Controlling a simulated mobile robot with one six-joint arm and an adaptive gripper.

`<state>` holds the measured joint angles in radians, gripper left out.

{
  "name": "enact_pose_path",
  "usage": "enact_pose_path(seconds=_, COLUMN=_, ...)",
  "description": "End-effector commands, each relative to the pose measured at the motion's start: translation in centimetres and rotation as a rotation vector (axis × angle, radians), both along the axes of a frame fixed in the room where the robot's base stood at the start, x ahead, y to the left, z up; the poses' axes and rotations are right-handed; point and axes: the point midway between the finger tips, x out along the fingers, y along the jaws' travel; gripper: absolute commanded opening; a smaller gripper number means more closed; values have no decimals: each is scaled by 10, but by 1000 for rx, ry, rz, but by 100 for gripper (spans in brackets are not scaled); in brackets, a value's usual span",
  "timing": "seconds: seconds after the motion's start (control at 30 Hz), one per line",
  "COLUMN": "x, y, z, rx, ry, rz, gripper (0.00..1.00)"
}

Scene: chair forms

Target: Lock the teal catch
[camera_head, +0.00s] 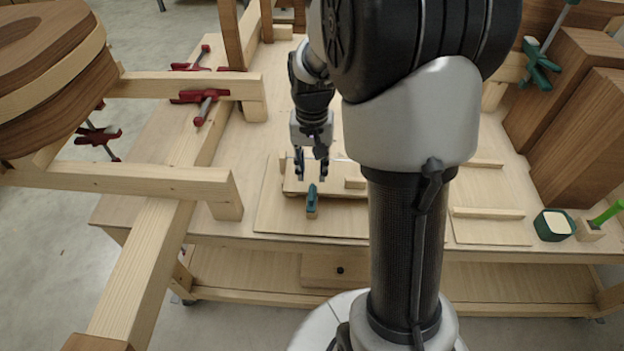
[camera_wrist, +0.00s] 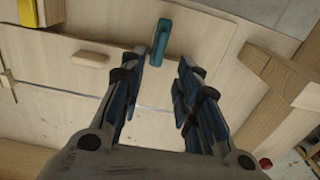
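The teal catch (camera_head: 311,199) stands on a small wooden block near the front of a thin board on the workbench. It shows in the wrist view as a teal lever (camera_wrist: 161,42), beyond my fingertips and a little left of the gap between them. My gripper (camera_head: 311,168) hangs over the board, behind the catch in the head view. In the wrist view my gripper (camera_wrist: 160,75) has its blue-padded fingers apart with nothing between them. The fingers are apart from the catch. How the catch meets its block is too small to tell.
A wooden chair frame (camera_head: 150,180) with red clamps (camera_head: 203,97) stands at the left. A green-rimmed pot (camera_head: 554,225) and a green-handled tool (camera_head: 605,214) sit at the right. A light wooden strip (camera_head: 487,213) lies right of my arm. Bare bench shows left of the board.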

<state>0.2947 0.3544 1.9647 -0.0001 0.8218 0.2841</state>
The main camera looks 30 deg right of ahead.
Motion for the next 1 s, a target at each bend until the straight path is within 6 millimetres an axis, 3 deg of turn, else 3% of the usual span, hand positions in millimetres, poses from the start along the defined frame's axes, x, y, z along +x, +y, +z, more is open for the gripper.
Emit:
enact_pose_path(seconds=0.1, x=1, y=0, z=20, rx=-1, ry=-3, rz=0, gripper=30)
enact_pose_path(seconds=0.23, x=0, y=0, z=31, rx=-1, ry=-1, rz=0, gripper=30)
enact_pose_path(seconds=0.83, x=0, y=0, z=34, rx=-1, ry=-1, rz=1, gripper=30)
enact_pose_path(seconds=1.0, x=-12, y=15, z=51, rx=-12, ry=-38, rz=51, gripper=30)
